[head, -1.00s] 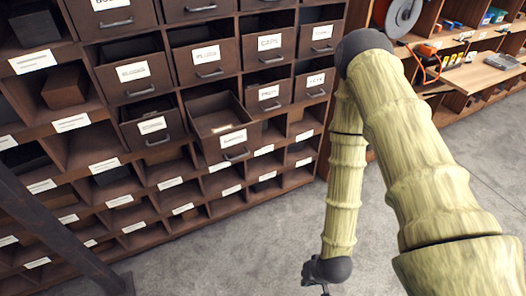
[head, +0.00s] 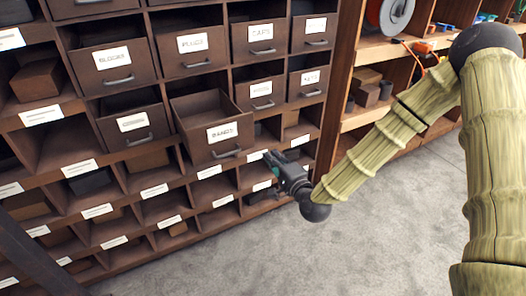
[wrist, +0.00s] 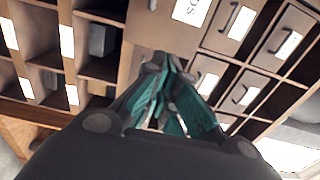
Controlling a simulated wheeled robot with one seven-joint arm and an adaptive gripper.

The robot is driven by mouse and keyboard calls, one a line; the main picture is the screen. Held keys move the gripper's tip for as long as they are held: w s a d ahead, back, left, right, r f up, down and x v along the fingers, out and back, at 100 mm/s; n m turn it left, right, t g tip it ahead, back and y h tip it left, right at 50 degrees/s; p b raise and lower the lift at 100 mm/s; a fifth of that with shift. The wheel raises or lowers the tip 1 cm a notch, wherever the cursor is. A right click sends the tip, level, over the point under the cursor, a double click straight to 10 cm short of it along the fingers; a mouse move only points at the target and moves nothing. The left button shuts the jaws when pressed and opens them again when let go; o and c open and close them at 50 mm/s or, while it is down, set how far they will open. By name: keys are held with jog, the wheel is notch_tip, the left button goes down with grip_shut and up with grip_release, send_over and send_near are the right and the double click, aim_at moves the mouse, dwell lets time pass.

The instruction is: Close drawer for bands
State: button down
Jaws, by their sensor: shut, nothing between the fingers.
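The bands drawer (head: 195,147) is a brown wooden box with a white label reading BANDS and a dark bar handle. It sticks out of the cabinet, and its empty-looking inside shows from above. My gripper (head: 270,158) is in the head view just right of the drawer's front, near the handle's height. In the wrist view, my gripper (wrist: 165,62) is shut and empty, with its tips over the lower part of the drawer front (wrist: 150,30). The label's end shows there at the top edge. Whether the fingertips touch the drawer cannot be told.
Around it are other labelled drawers, such as the caps drawer (head: 262,38), and open cubbies (head: 165,205) below. A shelf unit with a cable reel (head: 392,14) stands at the right. The grey floor (head: 370,225) in front is clear.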

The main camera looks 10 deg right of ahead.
aim_at(251, 133)
jog(key=p+x, duration=0.2)
jog(key=x, duration=1.1)
jog(key=shift+w+a+f+p, duration=0.1)
jog(key=shift+p, duration=0.25)
